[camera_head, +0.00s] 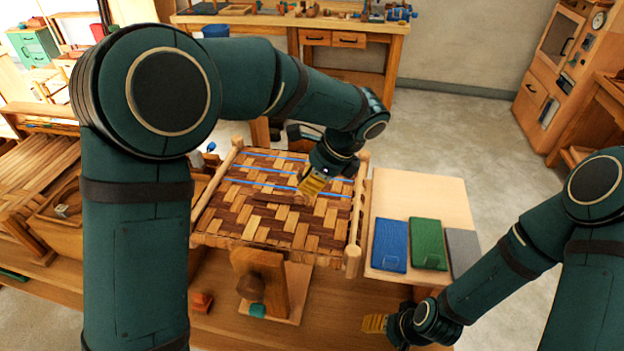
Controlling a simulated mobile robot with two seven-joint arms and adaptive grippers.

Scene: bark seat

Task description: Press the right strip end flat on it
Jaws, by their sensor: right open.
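The woven bark seat (270,220), in light and dark brown strips on a wooden frame, lies in the middle of the head view. Several thin blue lines run across its far half, and the nearest blue line (262,185) passes beside my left gripper. My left gripper (311,185) points down at the seat's right half, its yellow fingertips over or on the weave; contact and finger gap are unclear. It hides part of the weave and of the blue lines. My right gripper (375,323) is open and empty, low over the bench in front of the seat.
A pale board (420,192) right of the seat carries a blue pad (390,245), a green pad (427,243) and a grey pad (463,250). A wooden block (262,280) stands in front of the seat. A small orange item (201,302) lies left of it.

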